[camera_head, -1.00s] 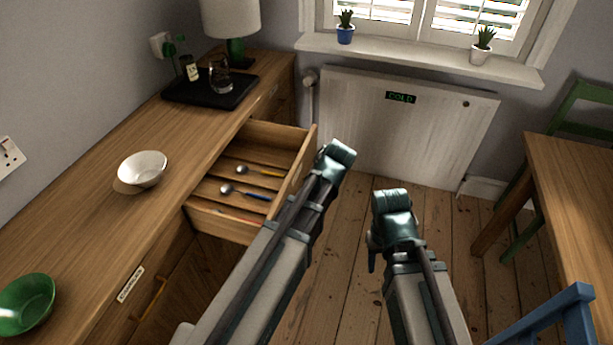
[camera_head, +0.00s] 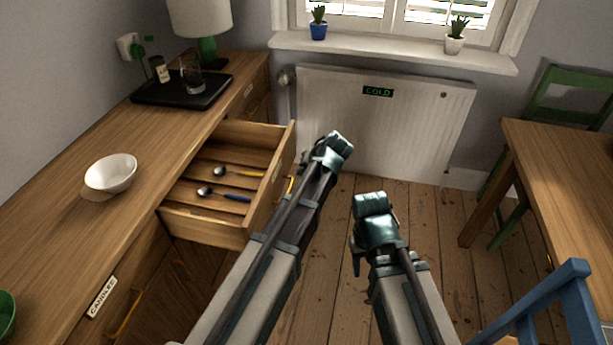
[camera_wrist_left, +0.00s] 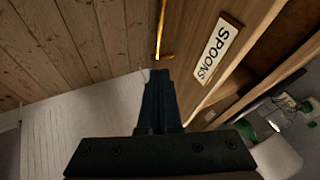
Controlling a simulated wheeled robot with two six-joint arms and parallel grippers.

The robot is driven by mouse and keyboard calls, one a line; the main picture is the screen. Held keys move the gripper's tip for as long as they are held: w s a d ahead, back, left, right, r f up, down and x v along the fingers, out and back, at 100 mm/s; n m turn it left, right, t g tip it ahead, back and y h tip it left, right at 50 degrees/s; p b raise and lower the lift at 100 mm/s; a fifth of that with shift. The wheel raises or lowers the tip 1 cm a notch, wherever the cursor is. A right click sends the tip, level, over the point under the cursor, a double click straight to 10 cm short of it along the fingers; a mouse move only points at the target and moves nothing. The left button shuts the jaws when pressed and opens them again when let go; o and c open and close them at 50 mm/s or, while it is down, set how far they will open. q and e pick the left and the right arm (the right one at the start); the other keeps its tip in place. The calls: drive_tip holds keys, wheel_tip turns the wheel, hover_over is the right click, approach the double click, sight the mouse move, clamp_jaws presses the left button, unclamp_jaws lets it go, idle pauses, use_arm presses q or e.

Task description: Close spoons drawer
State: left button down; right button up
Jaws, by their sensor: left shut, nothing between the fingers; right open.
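The spoons drawer (camera_head: 265,205) stands open from the wooden counter, with two spoons (camera_head: 228,170) (camera_head: 215,193) in its compartments. Its yellow handle (camera_head: 290,187) shows on the outer face, partly behind my left arm. In the left wrist view the drawer front carries a SPOONS label (camera_wrist_left: 217,54) beside the yellow handle (camera_wrist_left: 160,32). My left gripper (camera_head: 335,148) is shut and empty, just right of the drawer front. In the left wrist view its fingertips (camera_wrist_left: 160,76) are close to the handle's end; contact cannot be told. My right gripper (camera_head: 371,205) is open, further right over the floor.
A CANDLES drawer (camera_head: 110,310) is shut in the counter nearer me. A white bowl (camera_head: 111,172) and a black tray (camera_head: 185,92) sit on top. A radiator (camera_head: 385,120) stands behind, a table (camera_head: 560,170) and blue chair (camera_head: 535,305) at right. Floor between is clear.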

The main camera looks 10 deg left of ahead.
sight(281, 176)
use_arm(q)
drive_tip(key=a+f, duration=0.1)
drive_tip(key=w+a+b, duration=0.1)
drive_tip(key=a, duration=0.1)
drive_tip(key=a+f, duration=0.1)
drive_tip(key=a, duration=0.1)
drive_tip(key=shift+w+a+f+b, duration=0.2)
drive_tip(key=shift+f+b, duration=0.1)
drive_tip(key=shift+f, duration=0.05)
drive_tip(key=shift+a, duration=0.1)
use_arm(e)
wheel_tip(281, 176, down, 3)
drive_tip(key=shift+r, duration=0.15)
use_arm(q)
drive_tip(key=a, duration=1.8)
drive_tip(key=w+a, duration=0.1)
drive_tip(key=a, duration=0.8)
drive_tip(key=shift+a, duration=0.55)
drive_tip(key=shift+a+r, duration=0.1)
use_arm(e)
drive_tip(key=shift+d, duration=0.1)
